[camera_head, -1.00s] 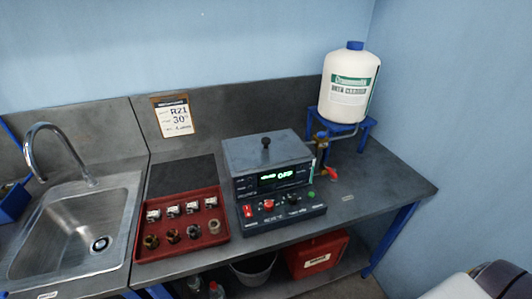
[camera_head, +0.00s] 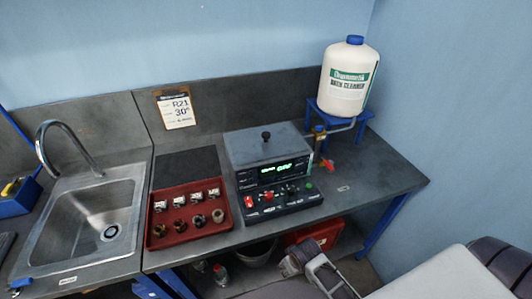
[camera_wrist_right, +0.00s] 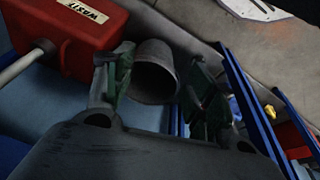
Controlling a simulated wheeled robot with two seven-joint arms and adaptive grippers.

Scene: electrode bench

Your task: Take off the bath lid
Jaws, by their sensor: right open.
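The bath (camera_head: 275,175) is a dark box with a green display and control knobs, on the grey bench. Its flat grey lid (camera_head: 256,149) sits on top, with a black round knob (camera_head: 266,136) standing up in the middle. My right gripper (camera_head: 305,261) is open and empty in the head view, low in front of the bench, below the bath's front and apart from the lid. Its spread fingers also show in the right wrist view (camera_wrist_right: 158,82). The lid is not seen in the wrist view. My left gripper is not in view.
A red tray (camera_head: 157,240) with several small parts is left of the bath, beside the sink (camera_head: 90,215). A white cleaner bottle (camera_head: 347,80) on a blue stand and a red-handled tap (camera_head: 327,166) are to the right. A red waste box (camera_wrist_right: 75,35) and grey bucket (camera_wrist_right: 155,75) are underneath.

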